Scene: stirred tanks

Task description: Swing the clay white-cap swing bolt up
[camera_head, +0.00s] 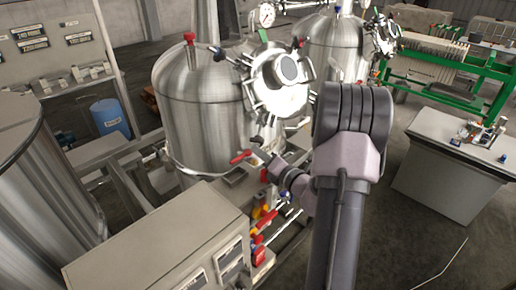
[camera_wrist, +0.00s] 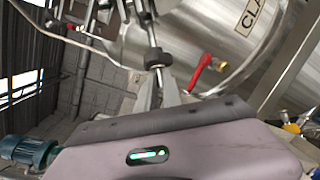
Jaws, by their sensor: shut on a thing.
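The clay tank (camera_head: 205,110) is a steel vessel with a round hatch (camera_head: 283,82) ringed by several swing bolts, in the head view. Its label, partly cut off, shows in the wrist view (camera_wrist: 250,16). My gripper (camera_wrist: 158,84) is shut on a swing bolt (camera_wrist: 152,38), a thin metal rod with a dark collar, which runs upward in the wrist view. The colour of its cap is not clear. In the head view my gripper is small, below the hatch, and partly hidden by my own arm.
A red valve handle (camera_wrist: 203,74) on the tank side is close to the right of my gripper in the wrist view. A control box (camera_head: 170,240) and coloured valves (camera_head: 262,222) stand below the tank. A second tank (camera_head: 335,45) stands behind.

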